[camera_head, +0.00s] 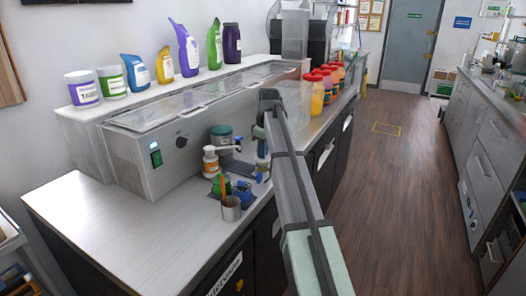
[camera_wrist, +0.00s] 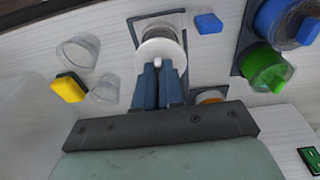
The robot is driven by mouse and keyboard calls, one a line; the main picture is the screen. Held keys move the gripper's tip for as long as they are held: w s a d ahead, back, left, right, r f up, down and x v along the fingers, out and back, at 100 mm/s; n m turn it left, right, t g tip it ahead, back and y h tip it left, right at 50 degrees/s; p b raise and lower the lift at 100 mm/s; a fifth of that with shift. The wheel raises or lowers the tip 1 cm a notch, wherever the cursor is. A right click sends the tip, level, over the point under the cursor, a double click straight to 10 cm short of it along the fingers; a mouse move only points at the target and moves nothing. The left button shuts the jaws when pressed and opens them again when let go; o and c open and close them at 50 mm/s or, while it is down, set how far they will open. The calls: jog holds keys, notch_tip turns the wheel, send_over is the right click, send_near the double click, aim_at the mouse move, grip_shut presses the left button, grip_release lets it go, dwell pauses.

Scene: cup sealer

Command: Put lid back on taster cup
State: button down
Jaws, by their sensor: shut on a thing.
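A round white lid (camera_wrist: 160,48) with a small knob shows in the middle of the wrist view. My gripper (camera_wrist: 158,68) has its blue fingers shut at the lid's knob. A round vessel (camera_wrist: 158,28), apparently the cup, shows just beyond the lid, on a dark square mat. The lid overlaps its near part; I cannot tell whether they touch. In the head view my gripper (camera_head: 262,160) is low over the counter, right of the white pump bottle.
Two clear cups (camera_wrist: 78,52) and a yellow sponge (camera_wrist: 69,87) are left of the lid. A blue block (camera_wrist: 208,23), a green container (camera_wrist: 263,66) and a blue one (camera_wrist: 287,20) are right. In the head view, a grey machine (camera_head: 155,150) stands behind; the counter's front left is clear.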

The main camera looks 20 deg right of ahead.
jog(key=c, duration=1.2)
grip_release()
jog(key=shift+o, duration=0.5)
jog(key=o, duration=0.4)
jog(key=shift+r, duration=3.5)
jog(key=shift+c, duration=0.2)
grip_shut()
